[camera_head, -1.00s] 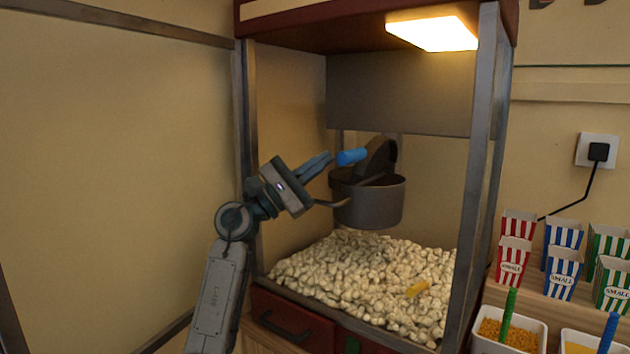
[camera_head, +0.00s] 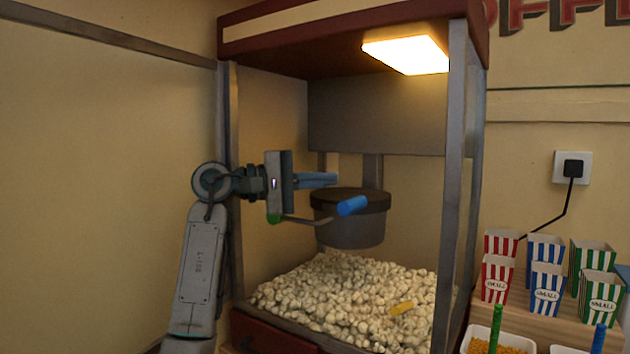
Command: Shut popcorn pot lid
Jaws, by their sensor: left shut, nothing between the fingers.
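The grey popcorn pot (camera_head: 352,232) hangs inside the popcorn machine, above the heap of popcorn. Its dark lid (camera_head: 366,198) lies flat across the top of the pot, with no gap that I can make out. A blue handle (camera_head: 352,206) sticks out at the front of the lid. My left gripper (camera_head: 334,179) reaches in from the left and is shut and empty, with its blue-grey fingers just above the lid's left part. I cannot tell whether the fingertips touch the lid. My right gripper is not in view.
A metal post (camera_head: 452,190) stands at the machine's right front, and another (camera_head: 229,170) at the left by my arm. Popcorn (camera_head: 350,295) covers the machine's floor, with a yellow piece on it. Striped boxes (camera_head: 546,288) and tubs (camera_head: 500,338) stand at the right.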

